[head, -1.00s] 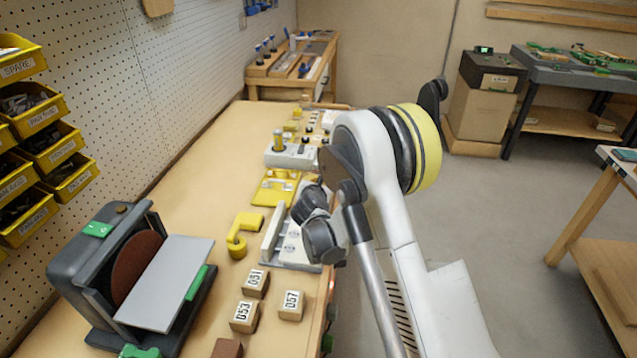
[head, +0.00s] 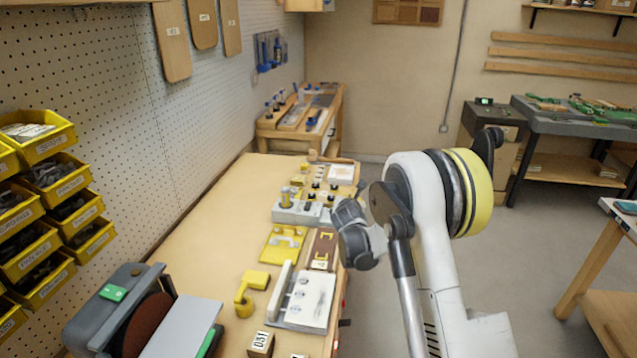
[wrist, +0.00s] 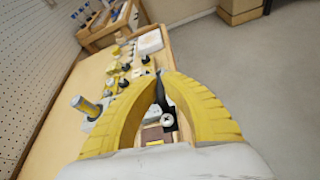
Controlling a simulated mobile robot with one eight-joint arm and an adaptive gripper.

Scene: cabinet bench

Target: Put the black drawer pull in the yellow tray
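A flat yellow piece (head: 271,252), which looks like the yellow tray, lies on the bench in the head view, with a lighter yellow shape on it. Several small dark knob-like pieces (head: 317,184) stand farther back on the bench, and some show in the wrist view (wrist: 124,82). My gripper's two yellow fingers (wrist: 160,79) point along the bench in the wrist view. Their tips are close together, with a narrow dark strip between them. The fingers hide part of the bench.
A grey block with a yellow post (head: 296,210) stands behind the yellow piece. A white-and-grey fixture (head: 310,300), a yellow hook-shaped piece (head: 249,290) and a disc sander (head: 145,318) are nearer. A white tray (head: 341,174) is at the back.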

